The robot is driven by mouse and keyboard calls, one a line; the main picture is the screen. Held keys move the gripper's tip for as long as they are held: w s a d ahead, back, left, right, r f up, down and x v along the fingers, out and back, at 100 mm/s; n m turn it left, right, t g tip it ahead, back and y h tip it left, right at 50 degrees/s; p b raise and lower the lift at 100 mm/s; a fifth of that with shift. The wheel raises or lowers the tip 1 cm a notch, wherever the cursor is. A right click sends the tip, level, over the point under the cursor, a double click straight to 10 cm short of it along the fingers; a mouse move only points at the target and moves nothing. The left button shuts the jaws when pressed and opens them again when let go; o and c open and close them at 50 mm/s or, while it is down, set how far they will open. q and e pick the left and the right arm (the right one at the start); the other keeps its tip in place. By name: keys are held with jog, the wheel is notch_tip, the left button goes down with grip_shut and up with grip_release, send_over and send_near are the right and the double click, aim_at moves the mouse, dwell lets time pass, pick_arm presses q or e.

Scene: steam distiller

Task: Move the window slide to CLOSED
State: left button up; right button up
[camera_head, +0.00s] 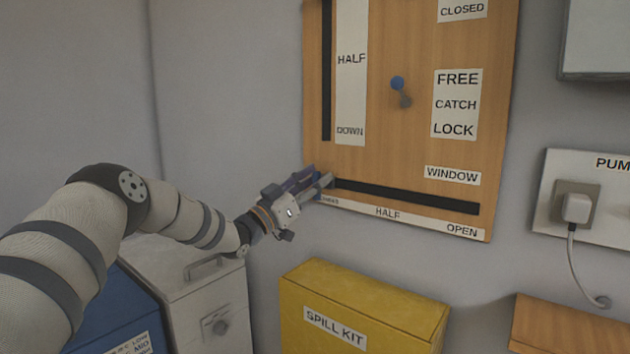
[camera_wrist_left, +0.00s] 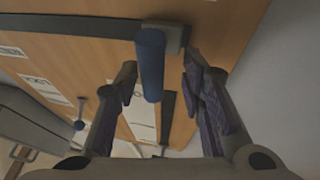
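The window slide is a blue handle (camera_wrist_left: 150,65) on a small grey block (camera_wrist_left: 170,38), at one end of a dark track in the left wrist view. In the head view the window track (camera_head: 410,195) runs along the bottom of the wooden panel, from a partly hidden label at its left end past HALF to OPEN at the right. My left gripper (camera_head: 322,180) is at the left end of this track and hides most of the slide. In the wrist view its fingers (camera_wrist_left: 158,82) stand open on either side of the blue handle, with gaps showing. My right gripper is not in view.
The wooden panel (camera_head: 400,150) also carries a blue-knobbed catch (camera_head: 398,84) and a vertical track (camera_head: 327,70). A yellow spill kit box (camera_head: 365,300) stands below. A white cabinet (camera_head: 205,290) is at lower left. A plug (camera_head: 576,207) and cable are at right.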

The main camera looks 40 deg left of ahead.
pick_arm(q)
jog(key=shift+s, duration=0.1)
jog(key=v, duration=1.2)
jog(key=s+d+f+n+g+y+p, duration=0.15)
jog(key=d+f+g, duration=0.25)
jog(key=d+f, duration=0.55)
jog(key=s+d+f+n+g+y, duration=0.1)
jog(key=s+d+f+n+g, duration=0.3)
jog(key=f, duration=1)
jog(key=s+d+f+m+g+p, duration=0.1)
jog(key=s+d+f+m+g, duration=0.1)
jog(key=s+d+f+g, duration=0.6)
jog(key=s+d+f+g+y, duration=0.1)
jog(key=s+g, duration=0.3)
jog(key=s, duration=1.3)
jog(key=s+f+g+y+p, duration=0.1)
jog(key=s+f+g, duration=0.3)
jog(key=s, duration=1.4)
jog(key=shift+d+f, duration=0.2)
jog(key=shift+d, duration=0.2)
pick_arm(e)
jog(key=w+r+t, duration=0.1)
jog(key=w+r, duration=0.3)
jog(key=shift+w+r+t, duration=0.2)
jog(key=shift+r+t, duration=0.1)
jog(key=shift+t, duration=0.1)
